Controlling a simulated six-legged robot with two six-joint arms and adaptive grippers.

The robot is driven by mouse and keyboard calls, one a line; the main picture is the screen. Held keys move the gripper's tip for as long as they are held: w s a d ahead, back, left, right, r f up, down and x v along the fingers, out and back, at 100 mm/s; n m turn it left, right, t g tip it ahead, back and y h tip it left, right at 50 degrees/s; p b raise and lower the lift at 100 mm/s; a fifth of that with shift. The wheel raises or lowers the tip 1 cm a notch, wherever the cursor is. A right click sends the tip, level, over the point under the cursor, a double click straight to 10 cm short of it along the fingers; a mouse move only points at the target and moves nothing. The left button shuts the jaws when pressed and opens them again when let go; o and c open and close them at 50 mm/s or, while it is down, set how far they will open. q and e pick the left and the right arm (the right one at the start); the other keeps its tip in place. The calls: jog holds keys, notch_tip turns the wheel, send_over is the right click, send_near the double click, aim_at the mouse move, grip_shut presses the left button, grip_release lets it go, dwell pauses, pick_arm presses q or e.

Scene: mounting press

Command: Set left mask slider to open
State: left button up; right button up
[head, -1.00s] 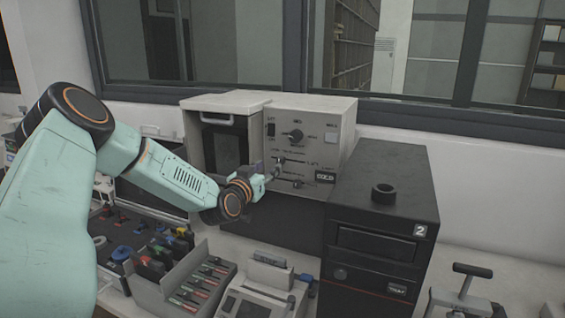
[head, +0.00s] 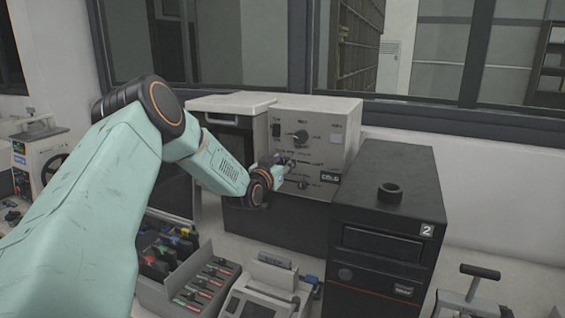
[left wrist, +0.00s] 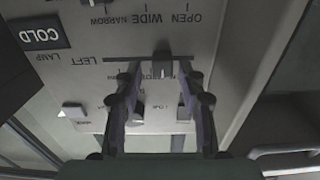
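The left mask slider's dark knob (left wrist: 162,62) sits on a thin horizontal track on the pale control panel (left wrist: 230,25). The wrist view is turned over, with LEFT at the track's left end and NARROW, WIDE and OPEN above it. The knob stands right of the middle, roughly between WIDE and OPEN. My left gripper (left wrist: 160,82) has its fingers apart, one on each side of the knob, with gaps visible. In the head view the left gripper (head: 286,168) is at the front of the grey control box (head: 340,120) and hides the slider. My right gripper is not seen.
A tool tray (head: 178,280) lies below my left arm. Other knobs (left wrist: 75,113) sit near the fingers.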

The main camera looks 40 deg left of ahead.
pick_arm(q)
jog(key=shift+w+d+f, duration=0.1)
jog(key=shift+w+f, duration=0.1)
jog(key=shift+w, duration=0.15)
jog(key=c, duration=0.3)
jog(key=shift+s+a+r, duration=0.1)
jog(key=shift+s+a, duration=0.35)
jog(key=shift+s, duration=0.1)
grip_shut()
jog(key=shift+w+d+r, duration=0.15)
jog(key=shift+w+d, duration=0.05)
jog(key=shift+d, duration=0.25)
jog(key=a, duration=0.1)
jog(key=s+a, duration=0.1)
jog(key=a, duration=0.1)
jog(key=shift+a+r, duration=0.15)
jog(key=shift+r, duration=0.05)
jog(key=shift+o, duration=0.2)
grip_release()
jog(key=shift+w, duration=0.1)
jog(key=o, duration=0.4)
jog(key=shift+a+f, duration=0.1)
jog(key=shift+f, duration=0.1)
jog(key=shift+d, duration=0.25)
